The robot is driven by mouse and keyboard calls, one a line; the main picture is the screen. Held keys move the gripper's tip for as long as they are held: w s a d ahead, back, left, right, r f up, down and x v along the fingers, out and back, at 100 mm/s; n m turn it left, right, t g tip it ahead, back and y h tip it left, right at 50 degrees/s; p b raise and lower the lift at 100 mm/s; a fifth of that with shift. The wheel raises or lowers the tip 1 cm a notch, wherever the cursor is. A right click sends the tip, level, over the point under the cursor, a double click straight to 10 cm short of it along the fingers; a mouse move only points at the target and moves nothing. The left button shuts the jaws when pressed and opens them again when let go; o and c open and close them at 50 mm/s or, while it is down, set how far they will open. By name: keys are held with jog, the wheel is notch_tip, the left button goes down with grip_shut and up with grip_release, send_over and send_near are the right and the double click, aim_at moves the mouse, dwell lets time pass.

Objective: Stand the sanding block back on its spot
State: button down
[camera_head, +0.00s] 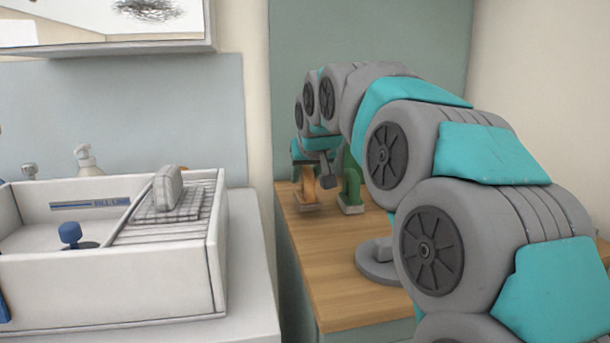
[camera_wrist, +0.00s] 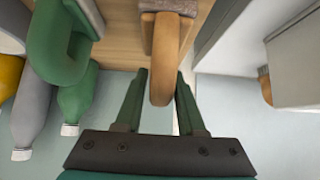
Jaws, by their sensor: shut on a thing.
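The sanding block (camera_head: 306,189) is an orange-brown arched handle on a speckled base. In the head view it is at the wooden counter, upright beneath my gripper (camera_head: 308,168); I cannot tell whether its base touches the wood. In the wrist view the orange handle (camera_wrist: 163,65) comes between the two dark green fingers of my gripper (camera_wrist: 160,95), which is shut on it. The far side of the base is hidden. No marked spot for it is clear in either view.
A green handled tool (camera_head: 351,187) stands close right of the block on the wooden counter (camera_head: 335,275). A grey round-based object (camera_head: 378,264) is nearer, partly behind my arm. At left is a white sink (camera_head: 110,285) with a rack.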

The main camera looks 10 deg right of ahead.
aim_at(309, 171)
jog(key=shift+f+b, duration=0.5)
jog(key=shift+f, duration=0.5)
jog(key=shift+c, duration=2.2)
grip_release()
jog(key=shift+p+v, duration=0.55)
jog(key=shift+v, duration=3.5)
